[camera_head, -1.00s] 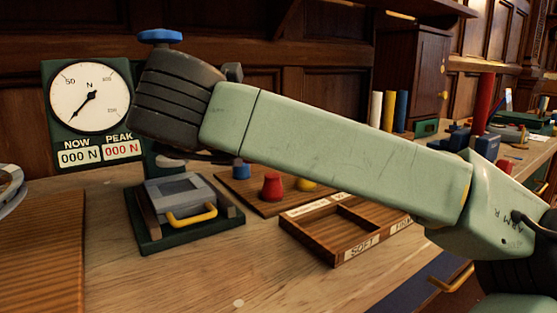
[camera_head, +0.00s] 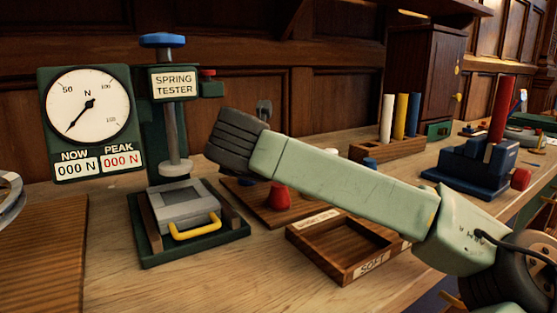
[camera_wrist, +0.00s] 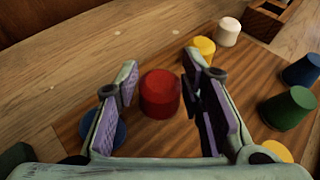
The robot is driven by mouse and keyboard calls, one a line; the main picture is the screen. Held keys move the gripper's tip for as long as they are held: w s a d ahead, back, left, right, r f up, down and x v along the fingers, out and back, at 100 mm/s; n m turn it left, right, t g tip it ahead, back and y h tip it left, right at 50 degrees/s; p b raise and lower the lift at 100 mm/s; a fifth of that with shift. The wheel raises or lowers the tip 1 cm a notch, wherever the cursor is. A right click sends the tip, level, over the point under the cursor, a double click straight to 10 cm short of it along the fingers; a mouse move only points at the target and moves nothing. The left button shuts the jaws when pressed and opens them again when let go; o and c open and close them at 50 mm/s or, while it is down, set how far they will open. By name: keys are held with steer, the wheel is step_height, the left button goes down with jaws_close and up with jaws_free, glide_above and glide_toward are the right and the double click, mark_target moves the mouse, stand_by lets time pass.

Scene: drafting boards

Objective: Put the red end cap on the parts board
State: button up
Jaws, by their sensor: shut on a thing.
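In the wrist view, my gripper (camera_wrist: 160,72) has its two fingers on either side of a red end cap (camera_wrist: 160,94), shut on it. The cap is upright, at or close over the wooden parts board (camera_wrist: 225,100); I cannot tell whether it touches the board. In the head view, the red cap (camera_head: 279,196) shows below my arm at the parts board (camera_head: 242,192). My gripper is hidden behind my arm there.
Around the cap are a blue cap (camera_wrist: 108,130), a yellow cap (camera_wrist: 203,50), a white cap (camera_wrist: 228,32) and a green cap (camera_wrist: 287,108). The spring tester (camera_head: 172,90) stands left of the board. An open wooden tray (camera_head: 340,250) is in front.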

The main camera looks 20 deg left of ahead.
steer(key=x, duration=0.3)
steer(key=shift+s+f, duration=0.15)
steer(key=shift+f, duration=0.2)
steer(key=shift+w+f, duration=0.25)
steer(key=shift+f, duration=0.15)
steer(key=o, duration=1.1)
steer(key=shift+o, duration=0.2)
steer(key=shift+r+p, duration=0.25)
steer(key=shift+p, duration=0.05)
steer(key=b+v, duration=0.1)
steer(key=v, duration=1.1)
steer(key=shift+b, duration=0.35)
